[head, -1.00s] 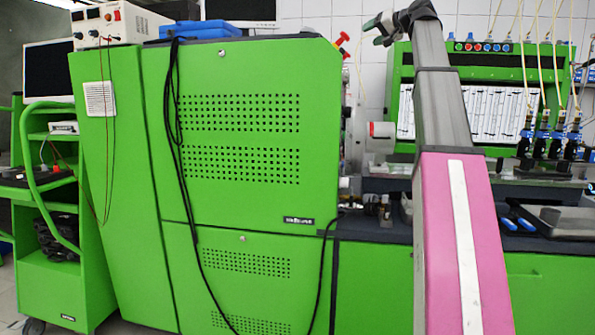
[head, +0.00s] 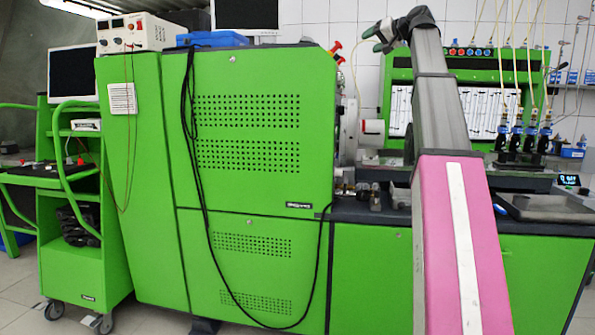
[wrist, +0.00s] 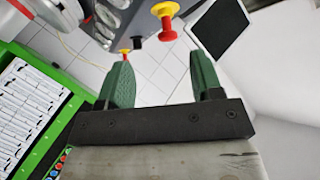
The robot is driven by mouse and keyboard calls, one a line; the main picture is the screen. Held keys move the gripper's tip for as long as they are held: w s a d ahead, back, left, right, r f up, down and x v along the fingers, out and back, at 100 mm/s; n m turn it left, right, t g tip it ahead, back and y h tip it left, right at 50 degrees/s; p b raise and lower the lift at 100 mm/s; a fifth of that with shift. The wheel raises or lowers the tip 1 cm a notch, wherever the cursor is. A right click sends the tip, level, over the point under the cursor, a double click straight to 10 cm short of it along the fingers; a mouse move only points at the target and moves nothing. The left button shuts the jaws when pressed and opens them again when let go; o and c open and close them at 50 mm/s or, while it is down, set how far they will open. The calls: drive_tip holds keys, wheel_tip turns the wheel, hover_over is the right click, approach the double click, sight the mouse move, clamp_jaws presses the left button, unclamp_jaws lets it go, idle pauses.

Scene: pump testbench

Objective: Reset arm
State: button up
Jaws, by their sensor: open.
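My gripper (wrist: 160,84) shows in the wrist view as two green fingers standing apart on a dark mount. It is open, and nothing is between the fingers. In the head view my gripper (head: 374,38) is small, at the raised end of my arm, in front of the white tiled wall. It is left of the top of the green test panel and right of the tall green cabinet (head: 255,185). It appears to touch nothing.
The green test panel (head: 398,63) with hoses and injectors stands behind my arm. A metal tray (head: 550,207) lies on the bench at right. A green trolley (head: 75,270) stands at left. Red and yellow knobs (wrist: 165,12) show beyond the fingers. Floor shows at lower left.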

drive_tip(key=w+a+f+m+g+h, duration=0.1)
drive_tip(key=w+f, duration=0.1)
drive_tip(key=f, duration=1.3)
drive_tip(key=w+a+f+m+g+h, duration=0.1)
drive_tip(key=w+f+h, duration=0.1)
drive_tip(key=f, duration=1.2)
drive_tip(key=s+a+f+g+h, duration=0.1)
drive_tip(key=s+f+g, duration=0.1)
drive_tip(key=f, duration=1.1)
drive_tip(key=s+a+f+g+h, duration=0.1)
drive_tip(key=s+a+f, duration=0.1)
drive_tip(key=f, duration=1.1)
drive_tip(key=s+a+f+g+h, duration=0.1)
drive_tip(key=s+f+g+h, duration=0.1)
drive_tip(key=s+f, duration=1.2)
drive_tip(key=s+a+f+n+g+h, duration=0.1)
drive_tip(key=s+f+g+h, duration=0.2)
drive_tip(key=s+f, duration=1.1)
wheel_tip(320, 180, down, 9)
drive_tip(key=shift+s+r+g, duration=0.15)
drive_tip(key=shift+g, duration=0.65)
drive_tip(key=shift+a, duration=0.1)
